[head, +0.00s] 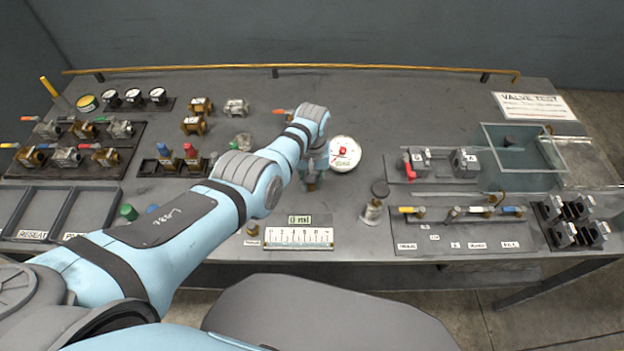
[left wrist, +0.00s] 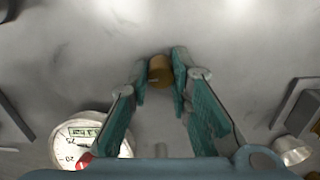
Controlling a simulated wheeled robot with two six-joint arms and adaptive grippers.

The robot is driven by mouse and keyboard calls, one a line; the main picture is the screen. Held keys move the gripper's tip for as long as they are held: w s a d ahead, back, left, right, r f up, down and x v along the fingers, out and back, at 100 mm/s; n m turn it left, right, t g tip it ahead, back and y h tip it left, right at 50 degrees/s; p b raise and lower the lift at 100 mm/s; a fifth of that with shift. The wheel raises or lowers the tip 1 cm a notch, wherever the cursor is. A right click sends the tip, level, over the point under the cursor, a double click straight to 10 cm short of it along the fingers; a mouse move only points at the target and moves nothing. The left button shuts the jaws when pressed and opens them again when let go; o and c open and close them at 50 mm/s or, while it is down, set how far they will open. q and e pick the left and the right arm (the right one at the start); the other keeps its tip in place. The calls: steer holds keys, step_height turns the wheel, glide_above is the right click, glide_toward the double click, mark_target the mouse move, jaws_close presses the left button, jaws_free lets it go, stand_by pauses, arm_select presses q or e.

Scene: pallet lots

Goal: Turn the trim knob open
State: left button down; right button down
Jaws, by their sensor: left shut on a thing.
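A small round brass knob (left wrist: 160,70) stands on the grey bench top in the left wrist view. I take it to be the trim knob; no label on it can be read. My left gripper (left wrist: 162,80) has its teal fingers on both sides of the knob and is shut on it. In the head view my left gripper (head: 311,182) points down at the bench, and its fingers hide most of the knob. A round white gauge (head: 345,153) with a red mark stands close by; it also shows in the left wrist view (left wrist: 85,140). My right gripper is not in view.
A white scale strip (head: 298,238) and a small green readout (head: 299,219) lie nearer the front edge. Valve panels fill the left and right sides. A clear tank (head: 515,155) stands at the right.

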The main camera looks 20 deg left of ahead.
arm_select(q)
steer(key=n, duration=0.4)
steer(key=shift+s+f+n, duration=0.1)
steer(key=shift+n, duration=0.2)
steer(key=n, duration=0.3)
steer(key=shift+n, duration=0.3)
steer(key=n, duration=0.4)
steer(key=shift+n, duration=2.2)
steer(key=shift+s, duration=0.1)
steer(key=c, duration=1.4)
jaws_free()
steer(key=shift+c, duration=0.2)
